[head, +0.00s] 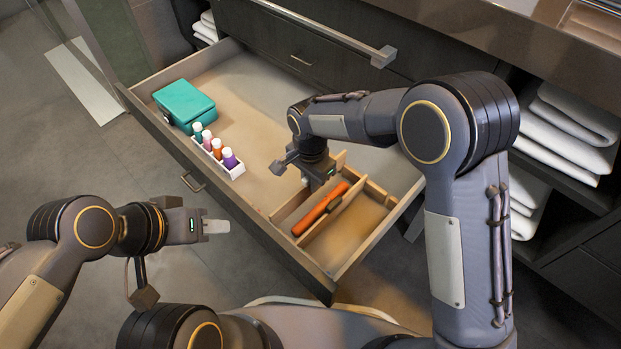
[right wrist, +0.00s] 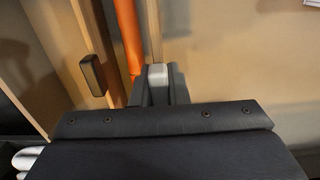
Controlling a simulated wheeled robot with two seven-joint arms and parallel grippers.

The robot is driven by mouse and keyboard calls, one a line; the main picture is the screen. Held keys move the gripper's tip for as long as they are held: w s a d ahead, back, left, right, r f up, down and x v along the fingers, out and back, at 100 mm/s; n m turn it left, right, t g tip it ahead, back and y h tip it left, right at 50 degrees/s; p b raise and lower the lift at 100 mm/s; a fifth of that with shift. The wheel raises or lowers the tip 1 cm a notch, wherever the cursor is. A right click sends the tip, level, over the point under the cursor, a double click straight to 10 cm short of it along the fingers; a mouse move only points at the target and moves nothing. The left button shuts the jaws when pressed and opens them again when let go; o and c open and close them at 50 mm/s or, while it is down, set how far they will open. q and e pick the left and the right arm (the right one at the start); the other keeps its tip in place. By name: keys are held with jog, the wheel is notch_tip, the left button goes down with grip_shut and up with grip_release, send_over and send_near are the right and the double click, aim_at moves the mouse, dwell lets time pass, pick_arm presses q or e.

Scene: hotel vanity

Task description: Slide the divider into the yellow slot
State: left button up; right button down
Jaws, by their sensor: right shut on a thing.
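My right gripper (head: 318,180) is down inside the open drawer, shut on the thin wooden divider (right wrist: 154,30). In the right wrist view, the divider runs away from between the fingertips (right wrist: 157,75), upright on edge. An orange stick-like item (head: 321,209) lies beside it and also shows in the right wrist view (right wrist: 128,40). In the head view, the gripper hides much of the divider. I cannot make out a yellow slot in either view. My left gripper (head: 215,227) is outside the drawer, to its left; its fingers cannot be told apart.
The drawer (head: 265,85) holds a teal case (head: 184,103) and a white rack (head: 225,165) of small bottles at its left. Another fixed-looking wooden partition (head: 372,193) is at the right front. The drawer's middle floor is clear. Folded towels (head: 570,130) lie on shelves right.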

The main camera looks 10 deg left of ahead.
aim_at(310, 195)
jog(key=shift+f+b, duration=0.9)
jog(key=shift+f, duration=0.9)
jog(key=c, duration=1.3)
grip_release()
notch_tip(310, 195, up, 8)
jog(key=p, duration=0.3)
